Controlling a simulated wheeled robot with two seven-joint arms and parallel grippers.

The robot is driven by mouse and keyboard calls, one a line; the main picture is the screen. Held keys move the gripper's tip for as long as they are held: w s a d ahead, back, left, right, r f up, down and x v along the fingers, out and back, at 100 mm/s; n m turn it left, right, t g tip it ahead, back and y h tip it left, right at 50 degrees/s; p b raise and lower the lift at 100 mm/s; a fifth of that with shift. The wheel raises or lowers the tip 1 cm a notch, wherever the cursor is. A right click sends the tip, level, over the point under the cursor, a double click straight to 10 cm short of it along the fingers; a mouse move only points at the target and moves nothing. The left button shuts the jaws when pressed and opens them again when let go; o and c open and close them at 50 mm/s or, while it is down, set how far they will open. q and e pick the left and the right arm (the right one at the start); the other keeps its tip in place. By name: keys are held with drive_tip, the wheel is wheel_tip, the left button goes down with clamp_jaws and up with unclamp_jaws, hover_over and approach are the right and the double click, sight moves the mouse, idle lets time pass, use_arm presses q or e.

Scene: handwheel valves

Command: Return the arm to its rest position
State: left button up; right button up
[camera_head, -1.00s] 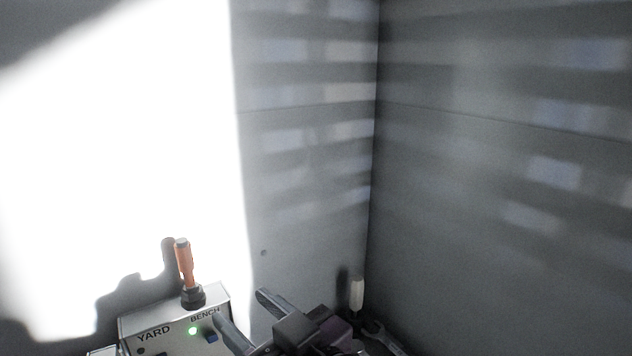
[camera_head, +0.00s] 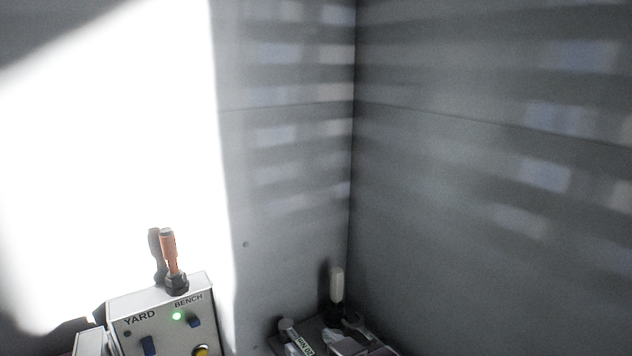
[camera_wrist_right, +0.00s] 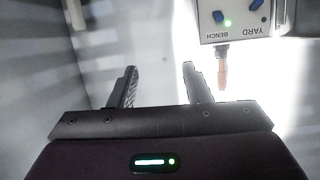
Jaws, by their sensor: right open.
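My right gripper (camera_wrist_right: 158,78) shows in the wrist view with its two fingers apart and nothing between them. The grey control box (camera_head: 135,306) marked YARD and BENCH stands at the lower left, with an upright orange-handled lever (camera_head: 169,252) on top and a lit green lamp (camera_head: 177,316). In the wrist view the box (camera_wrist_right: 238,32) is upside down at the upper right, apart from the fingers. My left gripper is not seen.
A second handle, pale and upright (camera_head: 337,283), stands near the wall corner. Grey walls (camera_head: 480,200) close off the back and right. Strong white light washes out the left wall. The space above the box and lever is clear.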

drive_tip(key=s+d+f+m+g+h, duration=0.2)
drive_tip(key=s+d+f+g+h, duration=0.3)
drive_tip(key=d+f, duration=0.65)
drive_tip(key=s+d+f+m+g+h, duration=0.2)
drive_tip(key=s+d+f+g, duration=0.2)
drive_tip(key=s+d+f, duration=0.7)
drive_tip(key=w+a+f+g+b, duration=0.1)
drive_tip(key=a+f, duration=0.1)
drive_tip(key=f, duration=1.4)
drive_tip(key=w+a+f+b, duration=0.1)
drive_tip(key=f, duration=1.6)
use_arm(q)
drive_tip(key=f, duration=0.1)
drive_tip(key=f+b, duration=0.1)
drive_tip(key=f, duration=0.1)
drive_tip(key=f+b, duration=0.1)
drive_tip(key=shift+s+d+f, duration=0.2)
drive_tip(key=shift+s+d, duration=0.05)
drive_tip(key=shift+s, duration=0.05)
use_arm(e)
drive_tip(key=s+d+f, duration=0.1)
drive_tip(key=s+f, duration=0.9)
drive_tip(key=s+d+f+g, duration=0.1)
drive_tip(key=s+d+f, duration=0.1)
drive_tip(key=s+f, duration=0.8)
drive_tip(key=shift+d+f+n+g+h, duration=0.3)
drive_tip(key=shift+f+n, duration=0.1)
drive_tip(key=shift+f, duration=0.15)
